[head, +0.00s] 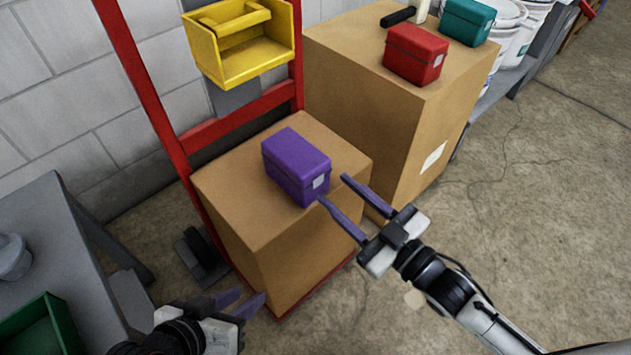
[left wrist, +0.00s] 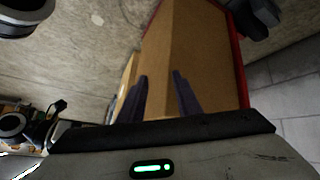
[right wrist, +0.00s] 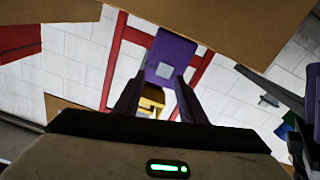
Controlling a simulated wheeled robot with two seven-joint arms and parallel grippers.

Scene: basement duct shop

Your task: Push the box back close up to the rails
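A large brown cardboard box (head: 305,245) stands on the red hand truck's base, in front of its red rails (head: 150,85). Any gap between box and rails is hard to judge. A purple box (head: 295,167) with a pale label sits on top of it. My right gripper (head: 333,188) is open, its fingertips by the front right side of the purple box; contact is unclear. The purple box (right wrist: 172,52) shows beyond its fingers in the right wrist view. My left gripper (head: 250,296) is open and low, left of the cardboard box (left wrist: 208,55).
A yellow bin (head: 240,65) hangs at the rails. A taller carton (head: 400,130) stands right of the cardboard box, with a red box (head: 415,53) and a teal box (head: 467,22) on it. A grey table (head: 40,240) with a green bin (head: 40,325) is at left. Floor at right is clear.

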